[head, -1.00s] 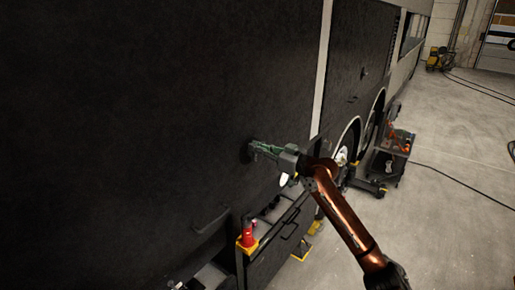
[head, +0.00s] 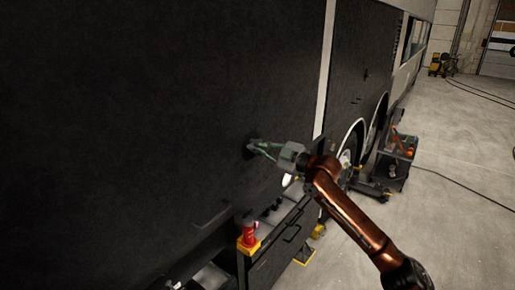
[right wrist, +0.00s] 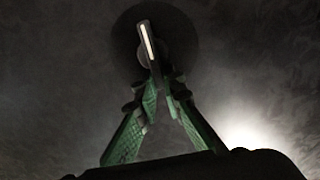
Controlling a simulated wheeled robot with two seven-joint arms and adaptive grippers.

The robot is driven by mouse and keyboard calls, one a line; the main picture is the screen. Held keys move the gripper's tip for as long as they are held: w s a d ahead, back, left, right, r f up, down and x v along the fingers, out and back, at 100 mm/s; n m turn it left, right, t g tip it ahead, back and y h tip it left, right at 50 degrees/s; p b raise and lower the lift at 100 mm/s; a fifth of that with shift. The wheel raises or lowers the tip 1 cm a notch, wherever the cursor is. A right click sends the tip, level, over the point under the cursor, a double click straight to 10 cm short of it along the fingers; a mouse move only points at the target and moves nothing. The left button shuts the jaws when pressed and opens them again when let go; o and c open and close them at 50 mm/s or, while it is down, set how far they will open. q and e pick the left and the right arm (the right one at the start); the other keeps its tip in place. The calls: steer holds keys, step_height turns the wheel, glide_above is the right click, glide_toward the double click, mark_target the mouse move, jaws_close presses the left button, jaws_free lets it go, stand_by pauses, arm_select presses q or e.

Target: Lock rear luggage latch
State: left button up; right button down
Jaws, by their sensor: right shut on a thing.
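The rear luggage latch (head: 248,151) is a dark round plate on the black side panel of the coach (head: 130,110). In the right wrist view its round plate (right wrist: 183,38) carries a narrow dark handle (right wrist: 143,32) with a pale stripe, tilted slightly left of upright. My right gripper (head: 258,147) reaches the latch from the right. Its green-padded fingers (right wrist: 162,88) converge on the lower end of the handle and are shut on it. The fingertips hide part of that lower end. My left gripper is not in view.
A dark tool cart (head: 270,245) with a red item (head: 248,232) stands close below my right arm against the coach. Another cart (head: 396,160) stands by the wheel. A pale vertical strip (head: 323,75) divides the panels. The floor at right is open, with cables across it.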

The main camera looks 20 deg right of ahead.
steer(key=shift+s+a+f+n+p, duration=0.1)
steer(key=shift+f+n+p, duration=0.2)
steer(key=shift+n, duration=1.2)
steer(key=shift+s+a+f+n+p, duration=0.1)
steer(key=shift+f+n+p, duration=0.25)
steer(key=shift+n, duration=1.15)
steer(key=shift+s+a+f+n+p, duration=0.15)
steer(key=shift+f+n, duration=0.3)
steer(key=shift+n, duration=1.05)
steer(key=shift+w+d+f, duration=0.1)
steer(key=c, duration=2)
jaws_free()
steer(key=shift+c, duration=0.2)
